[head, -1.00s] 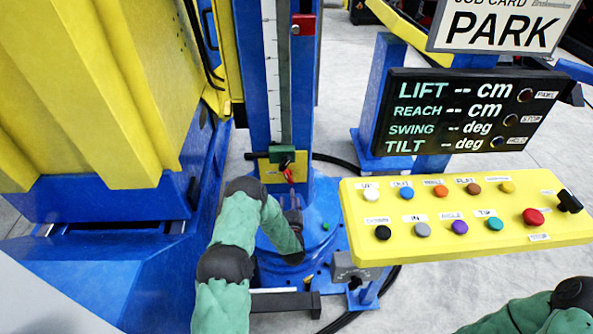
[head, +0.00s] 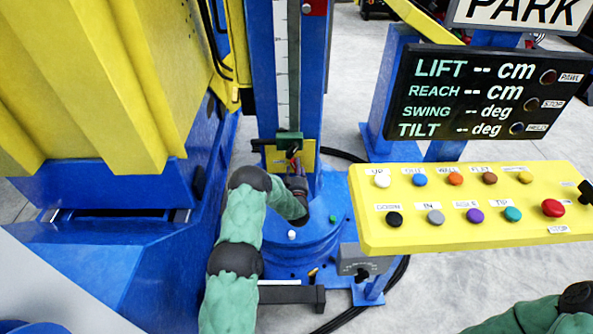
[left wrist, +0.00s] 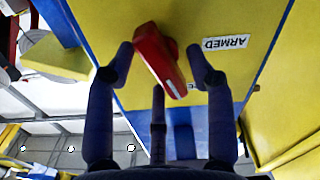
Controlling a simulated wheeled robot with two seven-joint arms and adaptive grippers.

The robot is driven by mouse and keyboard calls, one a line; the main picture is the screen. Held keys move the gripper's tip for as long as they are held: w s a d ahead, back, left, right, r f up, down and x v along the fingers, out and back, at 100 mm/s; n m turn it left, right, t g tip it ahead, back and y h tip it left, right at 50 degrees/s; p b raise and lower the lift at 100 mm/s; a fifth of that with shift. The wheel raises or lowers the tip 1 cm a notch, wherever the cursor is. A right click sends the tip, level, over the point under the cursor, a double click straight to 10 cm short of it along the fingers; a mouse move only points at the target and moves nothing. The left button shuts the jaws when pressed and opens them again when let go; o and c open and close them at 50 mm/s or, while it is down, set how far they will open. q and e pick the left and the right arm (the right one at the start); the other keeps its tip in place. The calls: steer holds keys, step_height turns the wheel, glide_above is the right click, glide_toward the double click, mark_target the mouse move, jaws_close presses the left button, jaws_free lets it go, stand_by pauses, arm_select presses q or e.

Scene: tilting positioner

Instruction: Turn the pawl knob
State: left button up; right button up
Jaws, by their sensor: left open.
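The pawl knob is a red bar-shaped handle (left wrist: 160,60) on a yellow plate (left wrist: 205,75) in the left wrist view. A label reading ARMED, upside down there, sits beside it. My left gripper (left wrist: 161,62) is open, with one fingertip on each side of the red handle. I cannot tell whether the fingers touch it. In the head view, my left gripper (head: 294,174) is small and partly hidden by its own wrist, in front of the yellow plate (head: 305,156) low on the blue column. My right gripper is not in view; only part of my right arm shows at bottom right.
A blue column (head: 263,75) with a scale rises behind the plate. A yellow button panel (head: 450,190) stands to the right, below a black display (head: 475,95). A large yellow and blue structure (head: 80,90) fills the left.

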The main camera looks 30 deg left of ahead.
arm_select(q)
steer(key=shift+c, duration=0.3)
jaws_close()
steer(key=shift+n, duration=0.3)
steer(key=n, duration=0.9)
steer(key=shift+s+a+r+n, duration=0.15)
steer(key=shift+a+n, duration=0.1)
steer(key=shift+n, duration=1.85)
steer(key=shift+s+n, duration=0.1)
steer(key=shift+n, duration=0.2)
